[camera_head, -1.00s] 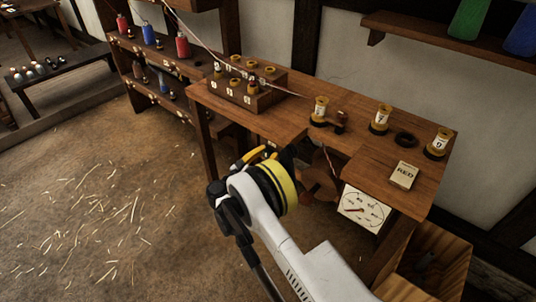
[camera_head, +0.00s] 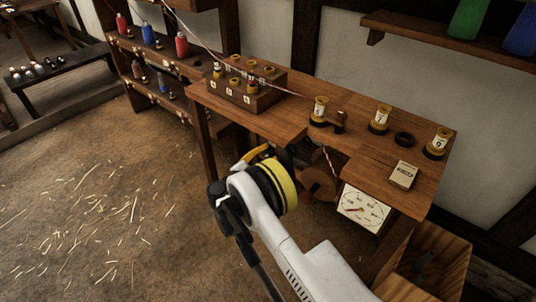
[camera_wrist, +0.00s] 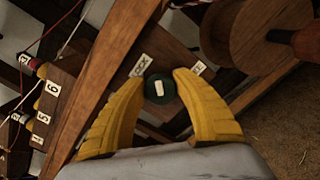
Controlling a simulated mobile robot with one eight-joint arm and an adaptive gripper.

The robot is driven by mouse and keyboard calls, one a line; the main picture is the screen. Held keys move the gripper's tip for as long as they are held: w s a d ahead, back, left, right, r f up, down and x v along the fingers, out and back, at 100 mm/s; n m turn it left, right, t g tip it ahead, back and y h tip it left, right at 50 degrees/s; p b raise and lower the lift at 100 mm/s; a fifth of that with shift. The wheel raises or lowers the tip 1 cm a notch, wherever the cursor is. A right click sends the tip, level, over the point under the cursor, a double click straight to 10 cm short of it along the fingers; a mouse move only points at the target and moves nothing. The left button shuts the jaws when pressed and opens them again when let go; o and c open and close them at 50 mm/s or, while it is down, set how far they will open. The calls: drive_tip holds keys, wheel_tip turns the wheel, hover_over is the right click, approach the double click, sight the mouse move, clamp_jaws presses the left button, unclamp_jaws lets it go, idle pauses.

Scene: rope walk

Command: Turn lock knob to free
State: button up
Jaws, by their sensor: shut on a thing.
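The lock knob (camera_wrist: 158,90) is a small dark green disc with a short white mark on its face, seen in the wrist view. The mark lies nearly level, slightly raised at its right end. A label reading LOCK (camera_wrist: 140,65) is above left of the knob; a second label (camera_wrist: 198,68), too small to read surely, is above right. My gripper (camera_wrist: 160,84) has its two yellow fingers on either side of the knob, shut on it. In the head view my gripper (camera_head: 258,156) is at the bench's front edge, and the knob is hidden there.
The wooden bench (camera_head: 350,137) carries a block of bobbins (camera_head: 246,94), several loose bobbins and a small box (camera_head: 403,175). A dial (camera_head: 363,208) hangs at its front. A wooden wheel (camera_head: 320,185) is right of my gripper. A crate (camera_head: 440,265) stands lower right. The floor at left is open.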

drive_tip(key=m, duration=0.7)
drive_tip(key=shift+f, duration=0.1)
drive_tip(key=m, duration=0.6)
drive_tip(key=shift+f, duration=0.1)
drive_tip(key=shift+m, duration=0.4)
drive_tip(key=o, duration=1.2)
drive_tip(key=shift+c, duration=0.2)
drive_tip(key=v, duration=1.2)
